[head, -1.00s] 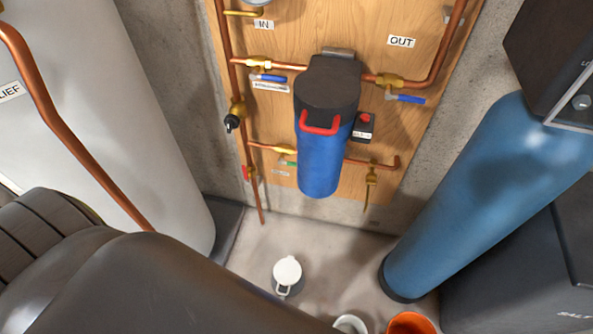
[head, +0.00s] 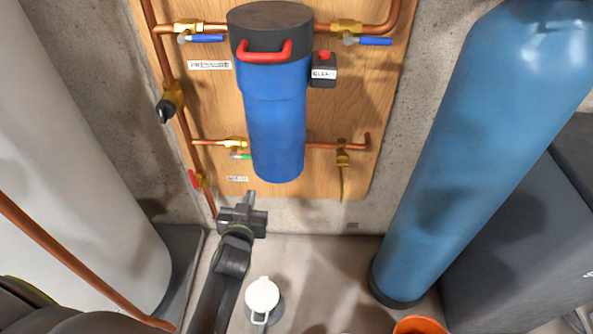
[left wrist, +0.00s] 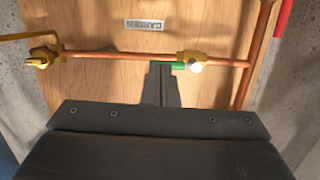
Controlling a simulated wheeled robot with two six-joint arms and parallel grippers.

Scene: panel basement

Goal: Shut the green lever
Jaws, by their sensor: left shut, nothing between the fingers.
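The green lever (head: 241,156) sits on a brass valve (head: 235,142) on the lower copper pipe, left of the blue filter housing. It lies level, alongside the pipe. It also shows in the left wrist view (left wrist: 178,66), just past my fingertips. My left gripper (head: 249,197) is shut and empty, below the lever in the head view. In the left wrist view its fingertips (left wrist: 161,70) overlap the lever's free end; I cannot tell whether they touch. The right gripper is out of view.
The blue filter (head: 275,125) with a red handle hangs beside the lever. A red lever (head: 194,179) is on the upright pipe at left. Blue levers (head: 206,38) are above. A white jug (head: 262,296) stands on the floor; a blue tank (head: 470,150) is at right.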

